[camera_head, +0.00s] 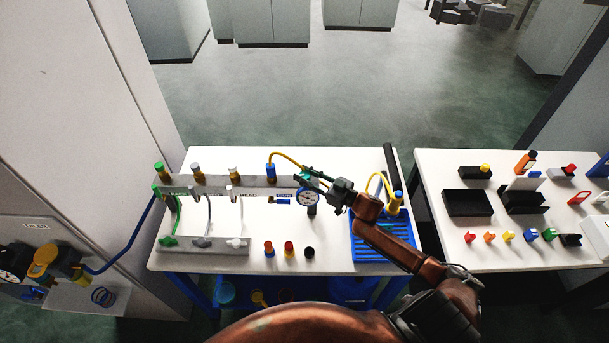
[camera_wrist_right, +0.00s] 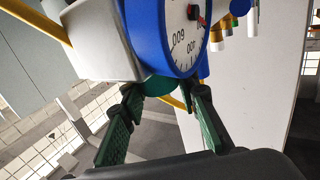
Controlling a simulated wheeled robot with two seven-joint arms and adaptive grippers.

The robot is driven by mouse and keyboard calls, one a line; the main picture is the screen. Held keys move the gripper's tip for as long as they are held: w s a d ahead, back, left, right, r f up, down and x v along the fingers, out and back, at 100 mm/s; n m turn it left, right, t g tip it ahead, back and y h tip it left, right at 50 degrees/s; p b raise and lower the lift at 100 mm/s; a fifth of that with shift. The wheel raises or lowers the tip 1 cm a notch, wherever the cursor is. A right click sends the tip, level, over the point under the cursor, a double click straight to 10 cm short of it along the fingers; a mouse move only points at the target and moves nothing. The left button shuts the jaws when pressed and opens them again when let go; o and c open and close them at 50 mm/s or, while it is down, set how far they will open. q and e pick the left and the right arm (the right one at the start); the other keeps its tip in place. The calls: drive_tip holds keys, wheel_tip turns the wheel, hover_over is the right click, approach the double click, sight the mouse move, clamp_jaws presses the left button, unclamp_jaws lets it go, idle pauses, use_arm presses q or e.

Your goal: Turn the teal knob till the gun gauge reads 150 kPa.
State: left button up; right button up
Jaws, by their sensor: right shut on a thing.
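The gauge (camera_head: 308,197) with a round white dial stands at the right end of the grey rack rail. In the right wrist view, part of its dial (camera_wrist_right: 187,35) shows in a blue casing, with a red needle near the upper edge; the pressure cannot be read. The teal knob (camera_wrist_right: 158,86) sits below the blue casing. My right gripper (camera_head: 311,178) is at the gauge from the right. In the right wrist view, the green-padded fingers of the gripper (camera_wrist_right: 163,92) are shut on the teal knob, one on each side. My left gripper is out of view.
The grey rack rail (camera_head: 205,184) carries several fittings and hoses. A blue slotted tray (camera_head: 372,252) lies under my right arm. Red and black caps stand in front of the rack. A second white table (camera_head: 455,280) with several small parts is at the right.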

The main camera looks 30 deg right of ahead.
sight(305, 174)
drive_tip(key=shift+r+y, duration=0.1)
drive_tip(key=shift+y, duration=0.2)
drive_tip(key=o, duration=1.2)
drive_tip(key=shift+w, duration=0.1)
wheel_tip(305, 174, up, 10)
drive_tip(key=shift+f, duration=0.1)
